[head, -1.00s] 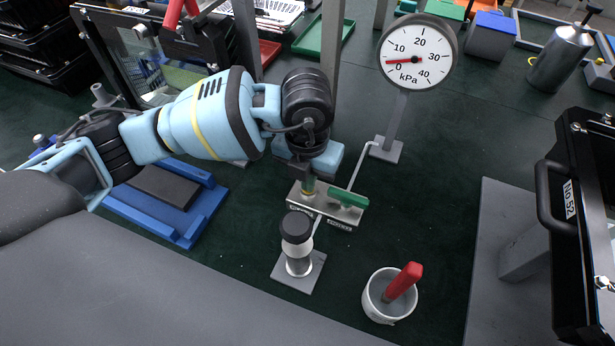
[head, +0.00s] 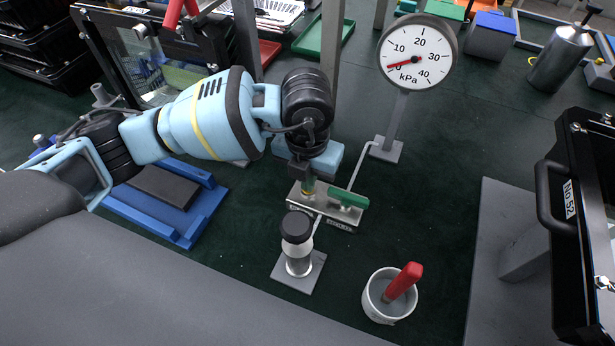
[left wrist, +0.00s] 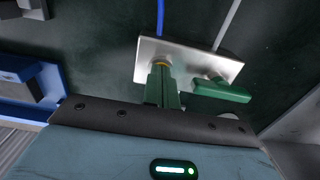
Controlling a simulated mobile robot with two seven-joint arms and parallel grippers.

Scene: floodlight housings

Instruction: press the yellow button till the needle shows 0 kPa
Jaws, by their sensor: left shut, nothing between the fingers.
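The pressure gauge (head: 430,41) stands on a post at the back, its red needle pointing left and slightly down, at or very near the 0 mark. The metal valve block (head: 322,215) lies on the dark green surface below it. My left gripper (head: 309,188) points down onto the block's left part, shut, with nothing between the fingers. In the left wrist view its green fingertips (left wrist: 161,68) are over the yellow button (left wrist: 164,62), of which only a sliver shows; contact looks likely. A green lever (head: 348,197) sits to the right on the same block.
A black-topped cylinder (head: 297,248) stands on a grey plate just in front of the block. A white cup (head: 375,300) with a red-handled tool (head: 404,281) is to its right. A black-framed housing (head: 580,220) stands at the right edge. Green floor right of the block is clear.

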